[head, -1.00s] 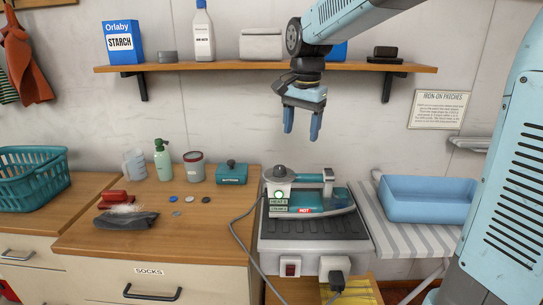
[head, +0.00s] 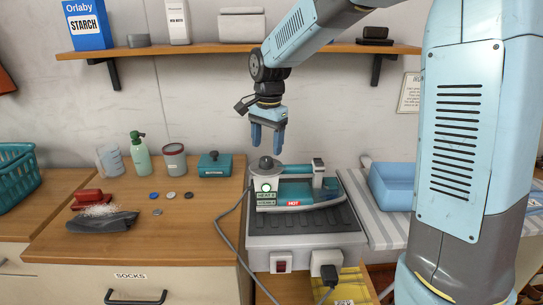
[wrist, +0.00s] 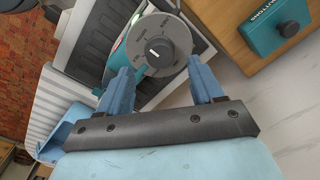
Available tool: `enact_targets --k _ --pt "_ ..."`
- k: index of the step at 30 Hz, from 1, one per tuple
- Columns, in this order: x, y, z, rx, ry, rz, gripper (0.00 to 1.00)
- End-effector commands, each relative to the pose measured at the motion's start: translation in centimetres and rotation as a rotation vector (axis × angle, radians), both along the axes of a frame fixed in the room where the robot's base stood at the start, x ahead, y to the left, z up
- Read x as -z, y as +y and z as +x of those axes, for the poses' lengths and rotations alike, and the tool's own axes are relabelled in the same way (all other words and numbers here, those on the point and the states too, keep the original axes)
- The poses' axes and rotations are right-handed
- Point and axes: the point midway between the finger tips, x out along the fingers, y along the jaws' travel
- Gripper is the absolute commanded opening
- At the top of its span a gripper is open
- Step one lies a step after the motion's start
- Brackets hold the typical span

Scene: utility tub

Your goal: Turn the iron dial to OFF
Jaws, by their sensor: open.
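The teal and white iron (head: 298,186) sits on a grey ribbed stand (head: 300,224) in the head view. A red HOT label shows on its side, with a lit green indicator and a small display at its left end. The round grey iron dial (head: 266,164) is on top of that end. In the wrist view the dial (wrist: 156,48) shows from above, with a pale mark at its centre; its lettering is too small to read surely. My gripper (head: 267,150) is open and empty, pointing down just above the dial. The dial lies beyond and between the fingertips (wrist: 165,78), apparently untouched.
A grey cord (head: 222,225) runs from the iron to a black plug (head: 327,272). A red switch (head: 281,265) is on the stand's front. The shelf (head: 200,50) is behind my arm.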

Motion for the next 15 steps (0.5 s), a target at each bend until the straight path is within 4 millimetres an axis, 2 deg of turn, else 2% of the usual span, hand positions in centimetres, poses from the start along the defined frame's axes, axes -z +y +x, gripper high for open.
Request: enact_targets --k 1,6,15 --pt "1.0 0.0 0.0 -0.001 0.003 -0.001 0.66" --pt "3.2 0.1 0.1 -0.001 0.001 -0.001 0.66" --pt "4.7 0.2 0.2 0.0 -0.001 0.001 0.66"
